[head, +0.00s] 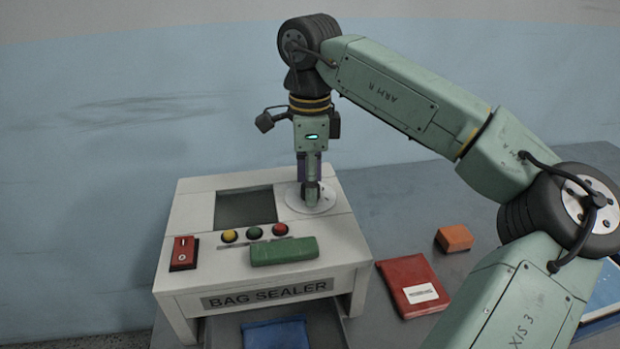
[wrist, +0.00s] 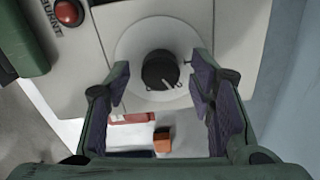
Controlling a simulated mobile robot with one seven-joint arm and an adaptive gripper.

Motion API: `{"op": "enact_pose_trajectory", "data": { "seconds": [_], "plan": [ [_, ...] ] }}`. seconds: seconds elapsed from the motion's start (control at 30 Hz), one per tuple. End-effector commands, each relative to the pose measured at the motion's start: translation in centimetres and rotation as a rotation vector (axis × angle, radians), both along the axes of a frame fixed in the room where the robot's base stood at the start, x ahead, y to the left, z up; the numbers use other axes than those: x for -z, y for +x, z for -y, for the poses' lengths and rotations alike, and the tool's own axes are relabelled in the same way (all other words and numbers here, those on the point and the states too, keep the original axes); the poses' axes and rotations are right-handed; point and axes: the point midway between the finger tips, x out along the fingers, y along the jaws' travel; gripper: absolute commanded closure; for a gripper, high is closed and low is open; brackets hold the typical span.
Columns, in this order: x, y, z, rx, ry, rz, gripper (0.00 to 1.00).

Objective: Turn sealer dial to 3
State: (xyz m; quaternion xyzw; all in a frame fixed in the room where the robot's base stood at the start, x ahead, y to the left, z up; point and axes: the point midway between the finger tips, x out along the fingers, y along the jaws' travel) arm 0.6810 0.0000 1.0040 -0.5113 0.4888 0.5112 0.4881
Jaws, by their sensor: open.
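The bag sealer (head: 190,213) is a pale box on the grey table. Its dial is a round black knob (wrist: 159,70) on a white disc (head: 296,204) at the right rear of the top. In the head view my gripper (head: 311,196) points down over the disc and mostly hides the knob. In the wrist view my gripper (wrist: 160,76) is open, with one finger to the left and one to the right of the knob. A small pale mark shows at the knob's lower edge, but no dial numbers are readable.
A red switch (head: 184,253), yellow, green and red buttons (head: 255,233) and a green bar (head: 284,251) are on the sealer's top. A red packet (head: 412,284) and an orange block (head: 454,238) lie to its right. A blue item (head: 274,335) lies beneath. The wall is behind.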

Motion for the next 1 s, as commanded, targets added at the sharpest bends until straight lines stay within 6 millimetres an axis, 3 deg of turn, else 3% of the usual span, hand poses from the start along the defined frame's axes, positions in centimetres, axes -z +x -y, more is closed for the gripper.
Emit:
{"op": "enact_pose_trajectory", "data": {
  "seconds": [0.33, 1.0],
  "plan": [
    [0.50, 0.01, -0.02, 0.000, 0.001, 0.001, 0.51],
    [0.46, 0.01, -0.03, -0.001, 0.001, 0.001, 0.95]
  ]
}}
